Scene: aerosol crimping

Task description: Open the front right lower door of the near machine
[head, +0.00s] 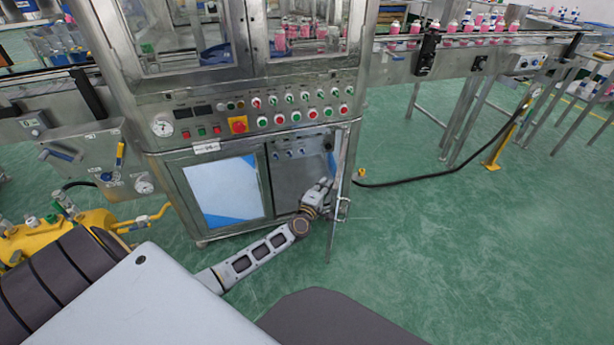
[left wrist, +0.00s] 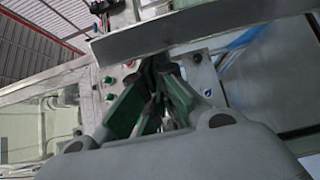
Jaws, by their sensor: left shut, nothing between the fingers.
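The near machine (head: 210,142) is a steel cabinet with a button panel. Its front right lower door (head: 337,225) stands swung outward, seen nearly edge-on, with a latch (head: 343,208) on its right side. The compartment behind it (head: 297,175) is exposed. My left gripper (head: 328,185) is shut and empty, in front of the opening and just left of the door, on its inner side. Whether it touches the door I cannot tell. In the left wrist view its green-padded fingers (left wrist: 154,95) are close together below a grey metal bar (left wrist: 200,30). My right gripper is not in view.
The lower left door (head: 222,190) with a blue-white window looks shut. A conveyor (head: 470,42) with pink bottles runs off to the right. A black cable (head: 430,170) lies on the green floor. Yellow equipment (head: 85,225) stands at left. The floor right of the door is clear.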

